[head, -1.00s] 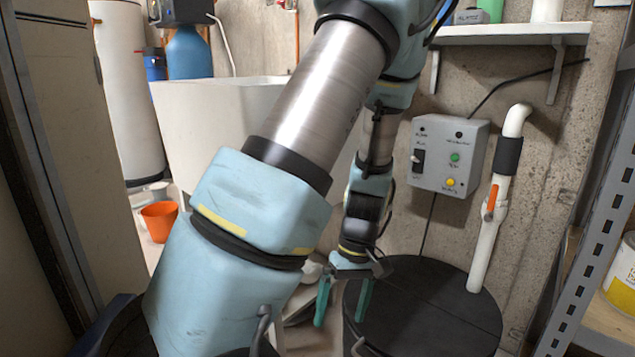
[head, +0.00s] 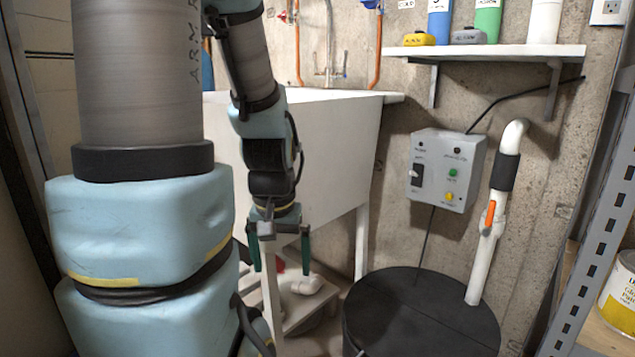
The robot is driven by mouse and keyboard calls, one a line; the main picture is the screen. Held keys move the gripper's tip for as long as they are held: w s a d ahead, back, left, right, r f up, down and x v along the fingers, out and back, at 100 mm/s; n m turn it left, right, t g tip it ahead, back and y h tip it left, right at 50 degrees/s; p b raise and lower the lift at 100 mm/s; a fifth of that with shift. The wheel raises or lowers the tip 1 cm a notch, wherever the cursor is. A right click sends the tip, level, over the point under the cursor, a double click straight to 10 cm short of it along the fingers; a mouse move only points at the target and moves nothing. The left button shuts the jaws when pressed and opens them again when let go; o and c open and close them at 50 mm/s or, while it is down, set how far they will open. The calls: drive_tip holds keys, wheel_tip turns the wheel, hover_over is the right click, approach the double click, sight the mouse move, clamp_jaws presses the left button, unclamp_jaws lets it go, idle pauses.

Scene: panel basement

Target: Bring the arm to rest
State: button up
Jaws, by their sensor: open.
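My gripper (head: 280,254) hangs below my arm in the head view, left of centre, with its two green fingers pointing down.
A grey control box (head: 447,170) hangs on the concrete wall. A white pipe (head: 485,255) with an orange valve handle rises from the black lid (head: 425,310). A shelf (head: 485,52) holds bottles. The sink (head: 325,135) stands behind my arm. Metal shelving (head: 590,230) edges the right.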

wheel_tip(320, 180, up, 35)
drive_tip(key=p, duration=3.3)
drive_tip(key=shift+f, duration=0.15)
